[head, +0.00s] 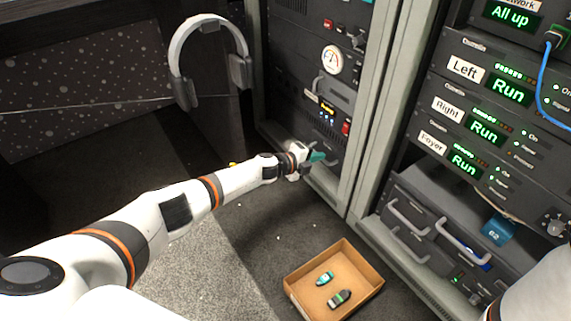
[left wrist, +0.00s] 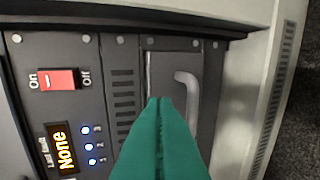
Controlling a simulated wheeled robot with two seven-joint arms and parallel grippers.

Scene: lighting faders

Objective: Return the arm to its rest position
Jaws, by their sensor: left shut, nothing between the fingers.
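My left arm reaches in from the left in the head view. My left gripper (head: 318,156), with teal fingers, is in front of the lower part of the left rack (head: 357,110). In the left wrist view the teal fingers (left wrist: 160,104) are shut together with nothing between them. They point at a dark panel with a grey handle (left wrist: 187,98); I cannot tell whether they touch it. Left of it are a red On/Off switch (left wrist: 57,79) and a display (left wrist: 62,148) reading "None". White parts of my right arm show at the lower right of the head view, but its gripper does not.
An open cardboard box (head: 306,293) with two small items stands on the floor. Headphones (head: 207,50) hang behind my left arm. The right rack (head: 500,120) has lit "Run" displays, drawer handles and a blue cable (head: 541,90). Carpet near the box is mostly clear.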

